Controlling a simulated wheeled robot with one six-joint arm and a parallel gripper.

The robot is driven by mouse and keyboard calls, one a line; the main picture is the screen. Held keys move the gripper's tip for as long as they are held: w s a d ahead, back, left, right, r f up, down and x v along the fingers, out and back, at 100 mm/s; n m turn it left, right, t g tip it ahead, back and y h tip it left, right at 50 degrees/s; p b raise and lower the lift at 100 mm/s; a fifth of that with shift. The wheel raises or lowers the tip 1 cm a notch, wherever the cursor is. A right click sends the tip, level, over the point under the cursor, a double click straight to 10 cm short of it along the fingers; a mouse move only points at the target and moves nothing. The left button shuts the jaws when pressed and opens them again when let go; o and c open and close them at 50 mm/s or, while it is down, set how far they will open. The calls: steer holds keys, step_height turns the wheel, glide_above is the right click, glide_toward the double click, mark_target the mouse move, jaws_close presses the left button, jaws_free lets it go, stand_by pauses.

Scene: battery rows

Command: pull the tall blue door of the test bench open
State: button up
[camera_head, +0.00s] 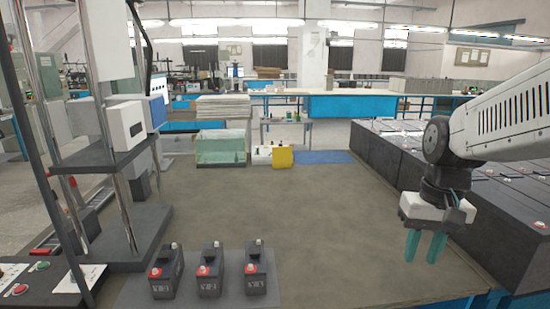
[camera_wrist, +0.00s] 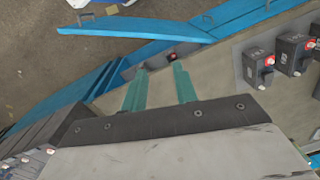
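My gripper (camera_head: 424,245) hangs at the right of the head view, fingers pointing down, above the bench's right front part. Its two teal fingers are apart with nothing between them; they also show in the wrist view (camera_wrist: 160,68). In the wrist view a flat blue panel (camera_wrist: 140,28), seen from above, stands beyond the fingertips, apart from them. It looks like a door of the bench, but I cannot tell for sure or how far it is open. In the head view the bench top hides the door.
Three dark batteries (camera_head: 210,272) stand on a grey plate at the front of the bench top (camera_head: 300,225). Rows of large dark batteries (camera_head: 400,160) fill the right side. A press-like stand (camera_head: 120,190) is at the left. The middle of the bench top is clear.

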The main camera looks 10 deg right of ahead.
steer(key=s+a+r+n+t, duration=0.1)
steer(key=s+a+r+n, duration=0.1)
steer(key=s+a, duration=0.6)
steer(key=shift+s+a+n+h, duration=0.15)
steer(key=shift+s+n+h, duration=0.2)
steer(key=shift+n, duration=0.35)
steer(key=shift+s+a+t, duration=0.15)
steer(key=shift+s+t, duration=0.15)
jaws_close()
